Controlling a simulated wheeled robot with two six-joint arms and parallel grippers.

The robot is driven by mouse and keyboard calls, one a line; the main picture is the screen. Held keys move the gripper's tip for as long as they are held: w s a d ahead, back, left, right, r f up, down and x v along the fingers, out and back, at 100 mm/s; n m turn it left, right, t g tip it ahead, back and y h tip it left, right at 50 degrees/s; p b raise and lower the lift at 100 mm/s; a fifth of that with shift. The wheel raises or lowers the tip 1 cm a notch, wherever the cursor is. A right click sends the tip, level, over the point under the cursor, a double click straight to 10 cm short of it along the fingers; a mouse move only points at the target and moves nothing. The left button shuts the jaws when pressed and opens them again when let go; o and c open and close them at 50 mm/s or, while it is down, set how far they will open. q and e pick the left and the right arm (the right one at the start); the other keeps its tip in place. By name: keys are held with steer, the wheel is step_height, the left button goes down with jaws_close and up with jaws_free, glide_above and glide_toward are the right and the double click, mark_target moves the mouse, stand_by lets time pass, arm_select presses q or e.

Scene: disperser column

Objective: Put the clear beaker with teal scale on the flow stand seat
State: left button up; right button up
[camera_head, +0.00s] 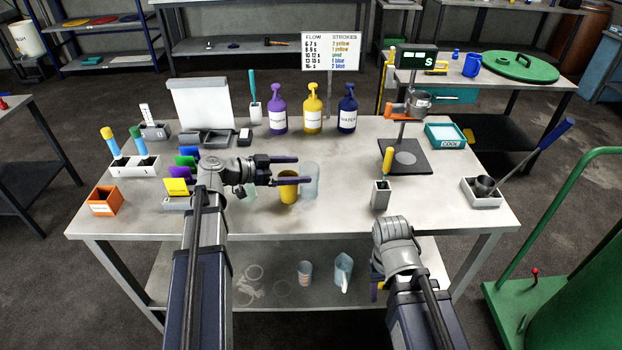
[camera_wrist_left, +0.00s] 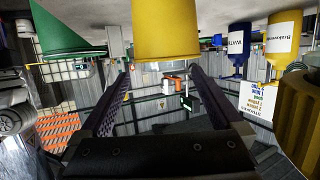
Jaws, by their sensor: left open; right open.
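A clear beaker (camera_head: 310,182) stands on the table just right of a yellow cup (camera_head: 288,190); I cannot make out its scale colour. My left gripper (camera_head: 298,170) is open and empty, its fingers pointing right over the yellow cup towards the clear beaker. In the left wrist view the fingers (camera_wrist_left: 160,82) are spread, with the yellow cup (camera_wrist_left: 166,30) at the top of the picture. The flow stand (camera_head: 402,130) has a round grey seat (camera_head: 404,158) on its dark base. My right gripper is mostly hidden behind its arm at the table's front edge.
Purple, yellow and blue bottles (camera_head: 313,110) stand at the back. A small holder with a yellow-handled tool (camera_head: 381,195) is in front of the flow stand. The lower shelf holds a marked cup (camera_head: 305,272) and a clear jug (camera_head: 343,270).

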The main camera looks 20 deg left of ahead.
mark_target(317, 168)
arm_select(q)
steer(key=shift+b+x, duration=1.4)
steer(key=shift+x, duration=2.7)
steer(key=shift+w+a+f, duration=0.1)
steer(key=shift+a, duration=0.15)
jaws_close()
step_height(317, 168, up, 18)
steer(key=p, duration=1.8)
